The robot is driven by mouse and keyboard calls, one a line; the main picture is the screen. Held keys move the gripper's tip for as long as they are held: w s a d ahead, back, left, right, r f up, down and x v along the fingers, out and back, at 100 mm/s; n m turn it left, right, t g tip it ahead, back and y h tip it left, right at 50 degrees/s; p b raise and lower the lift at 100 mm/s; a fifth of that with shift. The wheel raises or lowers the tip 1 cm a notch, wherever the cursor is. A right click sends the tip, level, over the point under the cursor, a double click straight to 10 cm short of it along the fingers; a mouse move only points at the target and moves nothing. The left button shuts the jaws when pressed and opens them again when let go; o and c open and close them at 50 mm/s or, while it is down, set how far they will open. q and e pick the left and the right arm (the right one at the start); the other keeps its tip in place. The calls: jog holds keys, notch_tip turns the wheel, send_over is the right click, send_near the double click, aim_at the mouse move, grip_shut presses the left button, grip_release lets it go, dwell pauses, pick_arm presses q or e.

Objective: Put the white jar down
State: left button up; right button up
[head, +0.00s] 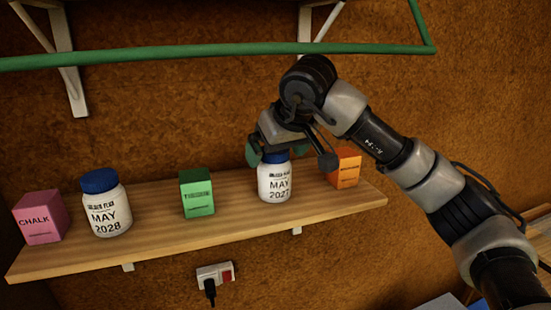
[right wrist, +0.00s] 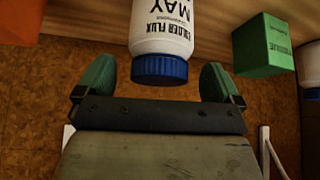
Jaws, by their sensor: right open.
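A white jar (head: 275,182) with a blue lid, labelled MAY 2027, stands upright on the wooden shelf (head: 150,240). My right gripper (head: 275,152) is at its lid from above and behind. In the right wrist view the jar (right wrist: 163,35) appears upside down, with its blue lid between the two green fingertips. The fingers are open, with a gap visible on each side of the lid. A second white jar (head: 105,207) with a blue lid, labelled MAY 2028, stands farther left on the shelf. My left gripper is not in view.
A green box (head: 197,194) stands between the jars. An orange box (head: 346,168) is close to the right of the MAY 2027 jar. A pink CHALK box (head: 40,218) is at the left end. A green rail (head: 200,52) crosses above, and a socket (head: 216,274) is below.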

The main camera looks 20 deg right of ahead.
jog(key=s+d+b, duration=0.2)
jog(key=s+b, duration=0.3)
jog(key=s, duration=0.6)
jog(key=shift+s+d, duration=0.4)
